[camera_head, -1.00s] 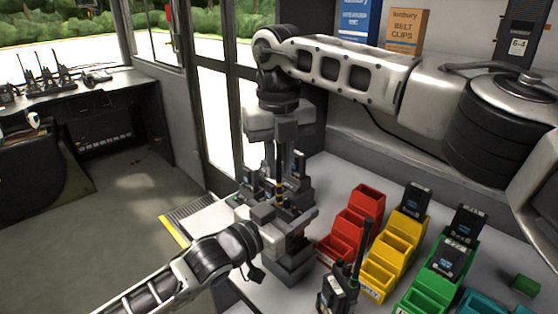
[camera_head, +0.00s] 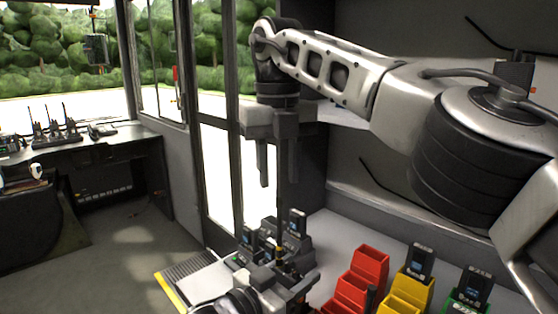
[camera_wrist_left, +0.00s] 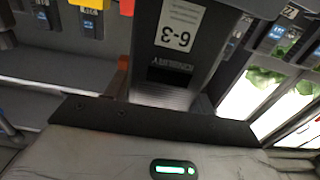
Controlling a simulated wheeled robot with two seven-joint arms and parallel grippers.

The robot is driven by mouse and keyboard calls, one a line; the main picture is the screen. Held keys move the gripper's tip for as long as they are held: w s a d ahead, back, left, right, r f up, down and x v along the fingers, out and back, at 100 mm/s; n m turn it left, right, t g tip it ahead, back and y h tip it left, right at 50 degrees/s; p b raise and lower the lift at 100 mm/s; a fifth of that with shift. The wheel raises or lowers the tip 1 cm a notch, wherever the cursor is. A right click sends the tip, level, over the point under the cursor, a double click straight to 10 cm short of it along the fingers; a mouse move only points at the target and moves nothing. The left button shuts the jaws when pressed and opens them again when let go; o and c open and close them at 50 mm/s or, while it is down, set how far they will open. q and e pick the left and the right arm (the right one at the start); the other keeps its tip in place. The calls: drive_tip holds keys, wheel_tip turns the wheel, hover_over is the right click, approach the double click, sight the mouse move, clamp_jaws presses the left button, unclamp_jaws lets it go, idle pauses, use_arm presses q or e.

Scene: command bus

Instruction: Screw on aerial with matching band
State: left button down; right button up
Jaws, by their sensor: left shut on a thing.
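My left gripper (camera_head: 283,287) is low in the head view, shut on a dark handheld radio whose body is mostly hidden by the jaws. In the left wrist view a dark body with a white "6-3" label (camera_wrist_left: 180,25) stands just beyond the gripper plate. My right gripper (camera_head: 276,170) hangs above, fingers pointing down and apart, with nothing visible between them.
Radios in chargers (camera_head: 296,228) stand just behind my left gripper. Red bins (camera_head: 369,264) and yellow bins (camera_head: 405,290) are to the right, with a dark pack (camera_head: 421,259) in the yellow one. A far desk (camera_head: 85,150) holds more radios. Space around the right gripper is clear.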

idle(0.3)
use_arm(q)
drive_tip(key=shift+c, duration=2.2)
unclamp_jaws()
drive_tip(key=b+v, duration=0.1)
drive_tip(key=v, duration=1.5)
